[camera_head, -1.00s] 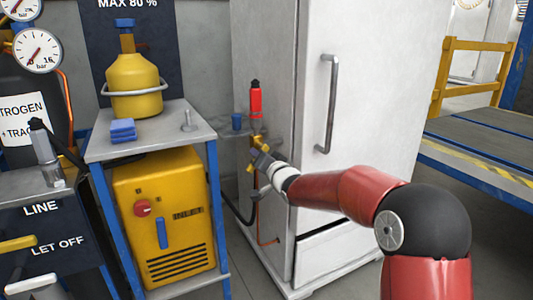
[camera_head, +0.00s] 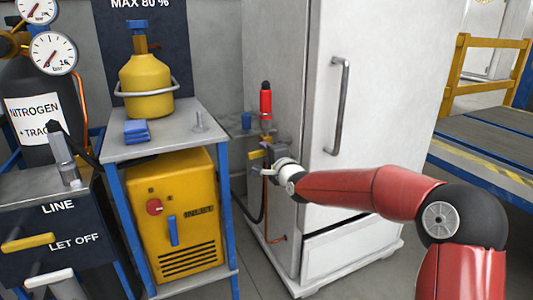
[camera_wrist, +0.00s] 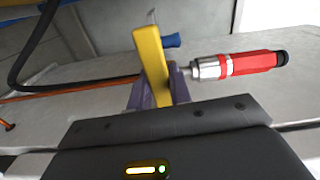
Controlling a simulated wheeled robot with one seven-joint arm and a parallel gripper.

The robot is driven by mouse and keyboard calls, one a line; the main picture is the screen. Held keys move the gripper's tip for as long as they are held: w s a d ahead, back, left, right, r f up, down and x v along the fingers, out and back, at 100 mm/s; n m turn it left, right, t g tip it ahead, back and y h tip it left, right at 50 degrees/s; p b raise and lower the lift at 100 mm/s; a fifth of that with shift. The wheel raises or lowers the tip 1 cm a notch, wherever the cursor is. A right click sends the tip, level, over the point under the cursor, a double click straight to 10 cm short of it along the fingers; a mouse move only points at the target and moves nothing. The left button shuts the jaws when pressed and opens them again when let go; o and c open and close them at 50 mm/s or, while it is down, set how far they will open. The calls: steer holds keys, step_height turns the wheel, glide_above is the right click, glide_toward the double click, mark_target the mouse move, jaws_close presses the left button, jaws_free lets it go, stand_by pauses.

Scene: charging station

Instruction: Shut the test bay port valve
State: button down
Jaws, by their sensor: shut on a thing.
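The yellow valve lever (camera_head: 257,154) is at the left side of the white cabinet, below an upright red cylinder with a metal collar (camera_head: 265,102). My gripper (camera_head: 271,152) is at the lever, coming from the right. In the wrist view the lever (camera_wrist: 150,60) is a flat yellow bar between the fingers of my gripper (camera_wrist: 158,93), which are shut on it. Its far end sticks out beyond the fingertips. The red cylinder (camera_wrist: 250,63) lies just to the right of the fingers there. The valve body is mostly hidden by the gripper.
The white cabinet (camera_head: 385,70) stands close behind and right of my gripper. A steel-topped stand (camera_head: 170,145) with a yellow cylinder (camera_head: 146,85) is to the left, above a yellow machine (camera_head: 178,215). A dark hose (camera_wrist: 35,50) runs near the wrist.

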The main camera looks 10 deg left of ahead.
steer(key=shift+m, duration=0.4)
steer(key=c, duration=1.3)
jaws_free()
steer(key=v, duration=0.7)
steer(key=shift+s+d, duration=0.25)
steer(key=shift+s, duration=0.1)
